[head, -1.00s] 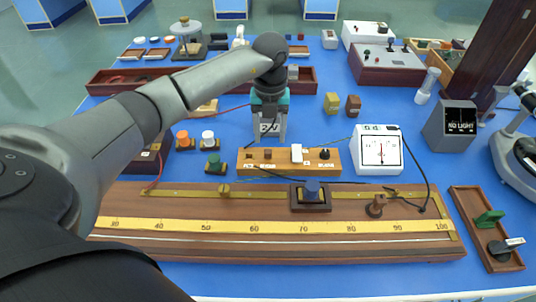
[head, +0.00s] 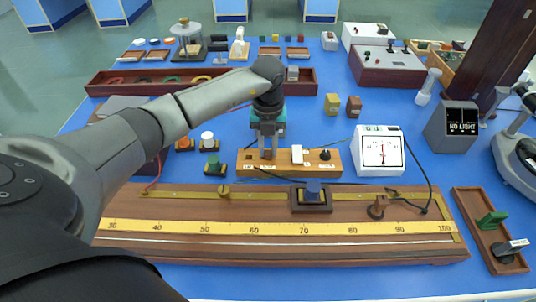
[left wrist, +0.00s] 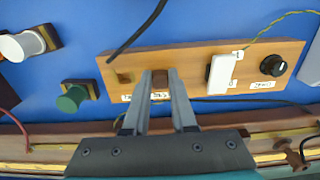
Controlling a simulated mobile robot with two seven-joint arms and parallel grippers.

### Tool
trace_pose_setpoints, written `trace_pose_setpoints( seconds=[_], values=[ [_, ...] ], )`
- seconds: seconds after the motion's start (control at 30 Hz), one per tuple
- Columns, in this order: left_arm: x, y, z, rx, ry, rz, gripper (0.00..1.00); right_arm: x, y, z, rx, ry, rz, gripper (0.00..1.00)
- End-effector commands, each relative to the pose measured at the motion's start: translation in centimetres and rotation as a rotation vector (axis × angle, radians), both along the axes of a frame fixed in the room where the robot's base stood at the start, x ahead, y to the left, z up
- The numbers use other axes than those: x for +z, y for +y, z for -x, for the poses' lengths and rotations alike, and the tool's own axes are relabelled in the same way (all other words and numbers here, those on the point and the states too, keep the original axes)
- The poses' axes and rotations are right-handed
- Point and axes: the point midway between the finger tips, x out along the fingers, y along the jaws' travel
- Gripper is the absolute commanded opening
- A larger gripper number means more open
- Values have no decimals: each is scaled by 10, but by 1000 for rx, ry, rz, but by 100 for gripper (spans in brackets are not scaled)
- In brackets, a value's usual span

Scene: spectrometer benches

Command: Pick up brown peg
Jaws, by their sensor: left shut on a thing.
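The brown peg (left wrist: 160,79) stands in a light wooden board (left wrist: 195,85), between the two fingertips of my left gripper (head: 268,156) in the left wrist view. The left gripper points down and is shut on this peg, with its tips close to the board. In the head view the fingers largely hide the peg. The board (head: 331,158) also shows in the head view. My right gripper is not in view.
The board carries a white switch (left wrist: 220,74) and a black knob (left wrist: 273,65). Black wires cross near it. A white meter (head: 381,152) stands to its right, a green-topped part (head: 214,165) to its left. A long ruler bench (head: 270,226) lies in front.

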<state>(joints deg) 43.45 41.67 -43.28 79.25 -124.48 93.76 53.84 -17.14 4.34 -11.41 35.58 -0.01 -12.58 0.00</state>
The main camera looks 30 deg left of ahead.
Motion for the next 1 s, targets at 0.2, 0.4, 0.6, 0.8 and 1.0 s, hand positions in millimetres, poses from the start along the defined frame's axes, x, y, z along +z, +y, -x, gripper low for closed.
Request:
trace_pose_setpoints(
  seconds=[0.2, 0.4, 0.6, 0.8, 1.0],
  values=[
    [0, 0, 0, 0, 0, 0, 0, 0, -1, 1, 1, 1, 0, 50],
    [0, 0, 0, 0, 0, 0, 0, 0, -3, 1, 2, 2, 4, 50],
    [1, 0, 0, 0, -1, -1, 0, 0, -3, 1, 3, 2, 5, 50],
    [14, 0, -1, 0, -2, 0, 0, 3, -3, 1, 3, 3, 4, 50],
    [52, 1, -1, 0, -5, -1, 0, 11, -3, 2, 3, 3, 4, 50]
  ],
)
